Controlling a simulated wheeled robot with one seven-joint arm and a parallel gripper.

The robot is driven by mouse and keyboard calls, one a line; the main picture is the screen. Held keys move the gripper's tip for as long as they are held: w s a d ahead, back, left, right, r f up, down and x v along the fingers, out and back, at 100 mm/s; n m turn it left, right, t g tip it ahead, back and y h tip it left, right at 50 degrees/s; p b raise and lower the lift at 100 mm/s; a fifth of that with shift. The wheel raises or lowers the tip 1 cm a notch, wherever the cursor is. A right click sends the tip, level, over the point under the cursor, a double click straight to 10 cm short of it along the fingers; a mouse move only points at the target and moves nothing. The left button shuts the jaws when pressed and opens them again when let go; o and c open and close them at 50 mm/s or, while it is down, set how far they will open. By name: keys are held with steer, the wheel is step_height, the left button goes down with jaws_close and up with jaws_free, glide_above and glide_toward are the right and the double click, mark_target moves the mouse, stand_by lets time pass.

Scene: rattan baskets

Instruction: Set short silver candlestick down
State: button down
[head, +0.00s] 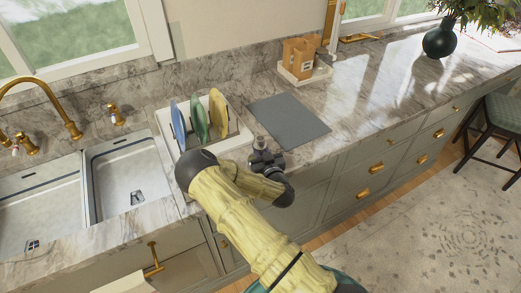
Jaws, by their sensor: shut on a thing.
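My gripper (264,157) is over the front edge of the marble counter, right of the dish rack. A small greyish-silver piece, which looks like the top of the short silver candlestick (260,142), shows at its fingertips. The gripper is shut on it. The lower part of the candlestick is hidden by the gripper and arm. I cannot tell whether its base touches the counter (375,100).
A white dish rack (237,128) with blue, green and yellow plates stands just left. A dark grey mat (288,115) lies behind and right. A double sink (125,180) is at left. A white tray (318,75) with wooden items is at the back.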

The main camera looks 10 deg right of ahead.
steer(key=shift+a+f, duration=0.15)
steer(key=shift+f, duration=0.25)
steer(key=shift+s+r, duration=0.1)
steer(key=c, duration=1.3)
jaws_free()
steer(key=shift+f, duration=0.25)
steer(key=shift+r, duration=0.1)
steer(key=s+b, duration=0.1)
steer(key=s, duration=0.3)
steer(key=s+d+b, duration=0.1)
steer(key=s, duration=0.3)
steer(key=s+d+b, duration=0.1)
steer(key=s+b, duration=0.1)
steer(key=s, duration=0.2)
steer(key=shift+r, duration=0.1)
